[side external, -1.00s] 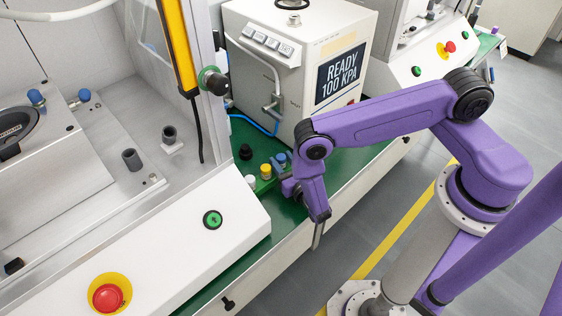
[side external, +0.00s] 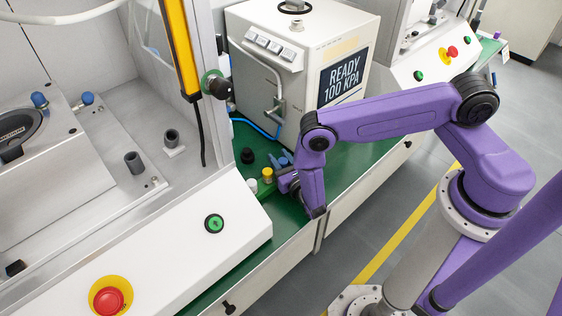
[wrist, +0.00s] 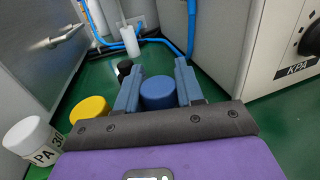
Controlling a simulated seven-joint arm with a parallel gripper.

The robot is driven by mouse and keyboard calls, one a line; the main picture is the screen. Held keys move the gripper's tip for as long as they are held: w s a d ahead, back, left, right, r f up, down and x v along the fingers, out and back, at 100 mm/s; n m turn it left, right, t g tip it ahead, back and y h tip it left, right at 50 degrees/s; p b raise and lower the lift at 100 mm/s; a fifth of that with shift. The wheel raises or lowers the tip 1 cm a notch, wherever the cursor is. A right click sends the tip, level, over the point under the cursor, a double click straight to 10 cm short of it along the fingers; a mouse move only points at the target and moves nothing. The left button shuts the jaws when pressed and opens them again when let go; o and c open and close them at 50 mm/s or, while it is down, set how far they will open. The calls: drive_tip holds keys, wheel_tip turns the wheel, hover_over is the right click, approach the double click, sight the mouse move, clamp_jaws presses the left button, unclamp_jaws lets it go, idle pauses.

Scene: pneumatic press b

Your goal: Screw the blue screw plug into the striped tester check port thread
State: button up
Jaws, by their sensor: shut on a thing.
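The blue screw plug (wrist: 158,92) shows as a round blue cap between the two blue-grey fingers of my gripper (wrist: 157,84) in the wrist view. The fingers are shut on it from both sides. In the side view my gripper (side external: 287,182) is low over the green bench top, in front of the tester (side external: 297,80), and is partly hidden by my wrist. The tester's screen reads "READY 100 KPA". I cannot make out a striped check port or its thread. The plug's lower end is hidden, so I cannot tell whether it still touches its holder.
A yellow cap (wrist: 90,110), a white cap marked KPA (wrist: 35,138) and a black cap (wrist: 125,68) stand close by. Blue tubing (wrist: 165,42) runs behind. The white sloped press panel (side external: 160,245) is at left. Green bench (side external: 345,170) is clear at right.

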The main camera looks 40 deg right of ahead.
drive_tip(key=shift+r, duration=0.85)
drive_tip(key=s+d+r, duration=0.2)
drive_tip(key=s+r, duration=0.9)
drive_tip(key=s, duration=0.3)
wheel_tip(320, 180, up, 41)
drive_tip(key=w+d+r+m+g+h, duration=0.1)
drive_tip(key=w+d+m+h, duration=0.15)
drive_tip(key=w, duration=0.55)
drive_tip(key=w+d+m+g+h, duration=0.2)
drive_tip(key=w+h, duration=0.1)
drive_tip(key=w, duration=0.6)
drive_tip(key=w+d+m+g+h, duration=0.2)
drive_tip(key=w+d+h, duration=0.1)
drive_tip(key=w+d, duration=0.4)
drive_tip(key=shift+n, duration=0.25)
drive_tip(key=f, duration=0.4)
drive_tip(key=s+d+f, duration=0.1)
drive_tip(key=shift+f, duration=0.4)
